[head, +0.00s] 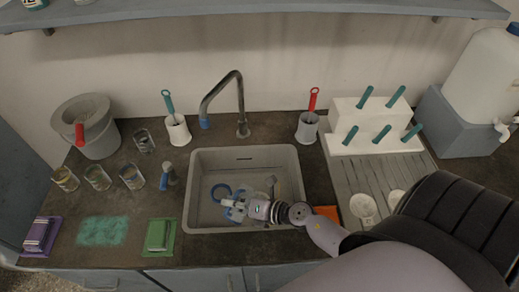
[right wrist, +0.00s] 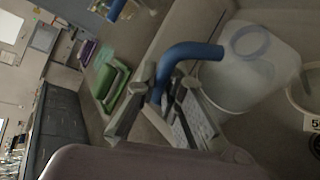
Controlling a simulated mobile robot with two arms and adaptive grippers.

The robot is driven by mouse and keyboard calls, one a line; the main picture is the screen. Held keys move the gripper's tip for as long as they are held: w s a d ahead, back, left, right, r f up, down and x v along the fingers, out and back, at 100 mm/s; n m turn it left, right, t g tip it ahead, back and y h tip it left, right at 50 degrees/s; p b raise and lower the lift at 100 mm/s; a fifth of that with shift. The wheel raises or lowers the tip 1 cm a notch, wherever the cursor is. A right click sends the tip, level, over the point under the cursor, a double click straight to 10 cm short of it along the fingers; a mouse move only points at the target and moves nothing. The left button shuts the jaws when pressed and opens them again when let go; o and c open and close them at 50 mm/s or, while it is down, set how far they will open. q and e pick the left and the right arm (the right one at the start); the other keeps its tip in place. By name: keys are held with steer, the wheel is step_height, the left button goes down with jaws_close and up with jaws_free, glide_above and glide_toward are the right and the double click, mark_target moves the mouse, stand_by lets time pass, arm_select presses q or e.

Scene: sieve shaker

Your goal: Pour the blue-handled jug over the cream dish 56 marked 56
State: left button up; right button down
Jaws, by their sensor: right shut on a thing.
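My right gripper (head: 236,207) is over the sink in the head view. In the right wrist view its fingers (right wrist: 165,105) are shut on the blue handle (right wrist: 190,52) of a translucent whitish jug (right wrist: 235,85). A blue ring shows on the jug; in the head view the blue ring (head: 220,192) shows within the sink outline. The jug's exact tilt and contents cannot be told. A pale-rimmed dish (right wrist: 296,102) is cut off at the right edge of the right wrist view, with a label partly reading 5. My left gripper is not in view.
The grey sink (head: 243,157) has a tap (head: 240,105) behind it. Several glasses (head: 97,177) and a grey bucket (head: 92,130) stand left. A green block (head: 160,235) lies left of the sink. Two pale dishes (head: 363,206) sit on the drainer, below a white rack (head: 375,125).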

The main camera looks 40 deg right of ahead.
mark_target(243, 189)
steer(key=shift+w+d+r+m+y+p, duration=0.1)
steer(key=shift+d+r+m+y+p, duration=0.1)
steer(key=shift+r, duration=0.4)
steer(key=shift+d+r+m+y+p, duration=0.1)
steer(key=shift+r+p, duration=0.1)
steer(key=shift+r, duration=0.35)
steer(key=shift+w+d+r+m+y+p, duration=0.1)
steer(key=shift+r+p, duration=0.1)
steer(key=shift+r, duration=0.4)
steer(key=shift+f+b, duration=0.2)
steer(key=shift+b, duration=0.15)
steer(key=shift+w+d+f+m+y+b, duration=0.25)
steer(key=shift+d+f+m+b, duration=0.4)
steer(key=shift+b, duration=1.15)
steer(key=shift+w+d+r+m+y, duration=0.15)
steer(key=shift+d+r+m+y, duration=0.1)
steer(key=shift+d, duration=0.3)
steer(key=shift+w+d+r+m+y, duration=0.15)
steer(key=shift+d+r+m+y, duration=0.05)
steer(key=shift+d, duration=0.35)
steer(key=shift+d+r, duration=0.1)
steer(key=shift+d, duration=0.15)
steer(key=shift+w+d+r, duration=0.1)
steer(key=shift+d, duration=0.05)
steer(key=shift+w+d+r+m, duration=0.1)
steer(key=shift+d+r+m, duration=0.15)
steer(key=shift+m, duration=0.25)
